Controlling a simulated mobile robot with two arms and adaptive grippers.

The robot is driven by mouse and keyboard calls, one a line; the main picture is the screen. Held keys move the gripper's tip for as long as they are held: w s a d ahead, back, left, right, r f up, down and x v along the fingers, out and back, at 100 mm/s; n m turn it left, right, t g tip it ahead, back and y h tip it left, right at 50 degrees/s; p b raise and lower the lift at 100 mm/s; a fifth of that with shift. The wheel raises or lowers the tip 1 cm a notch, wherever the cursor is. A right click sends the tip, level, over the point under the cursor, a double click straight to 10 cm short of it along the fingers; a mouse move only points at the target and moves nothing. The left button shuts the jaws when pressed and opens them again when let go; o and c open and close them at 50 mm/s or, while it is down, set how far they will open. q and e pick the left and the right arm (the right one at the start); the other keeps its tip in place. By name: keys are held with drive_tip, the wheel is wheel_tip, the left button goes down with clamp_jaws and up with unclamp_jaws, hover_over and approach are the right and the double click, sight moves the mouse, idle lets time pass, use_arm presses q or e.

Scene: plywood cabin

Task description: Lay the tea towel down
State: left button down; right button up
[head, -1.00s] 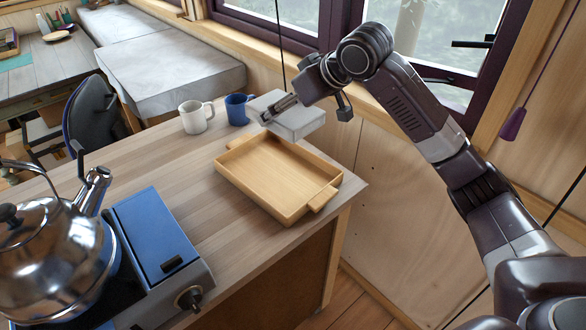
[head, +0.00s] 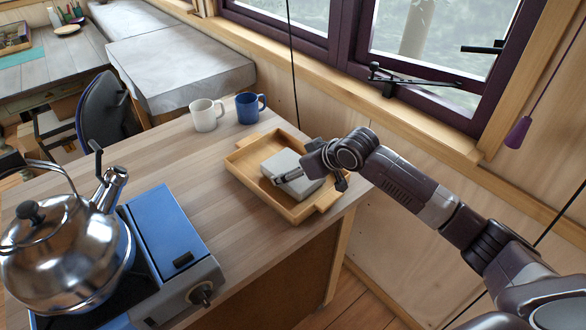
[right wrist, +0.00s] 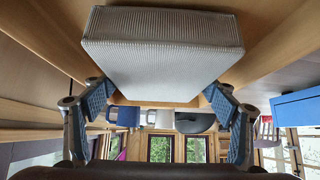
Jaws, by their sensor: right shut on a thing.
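The tea towel (head: 284,164) is a folded, pale grey ribbed block. In the head view it is within the rim of the wooden tray (head: 245,176), low down; I cannot tell whether it touches the tray's floor. My right gripper (head: 283,180) reaches in from the right and is shut on the towel. In the right wrist view the towel (right wrist: 163,55) fills the upper middle, between the two blue-padded fingers of the gripper (right wrist: 158,96). My left gripper is not in view.
A white mug (head: 204,116) and a blue mug (head: 248,108) stand behind the tray on the wooden counter (head: 165,158). A steel kettle (head: 62,255) sits on the blue stove (head: 165,235) at left. The counter between stove and tray is clear.

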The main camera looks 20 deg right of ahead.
drive_tip(key=shift+f, duration=0.25)
drive_tip(key=shift+f, duration=0.1)
drive_tip(key=o, duration=1)
drive_tip(key=shift+s+d+r, duration=0.1)
drive_tip(key=shift+s+r, duration=0.05)
drive_tip(key=shift+r, duration=0.15)
drive_tip(key=b+v, duration=0.1)
drive_tip(key=v, duration=1)
drive_tip(key=shift+s+r+b, duration=0.2)
drive_tip(key=shift+b, duration=0.15)
drive_tip(key=shift+d, duration=0.1)
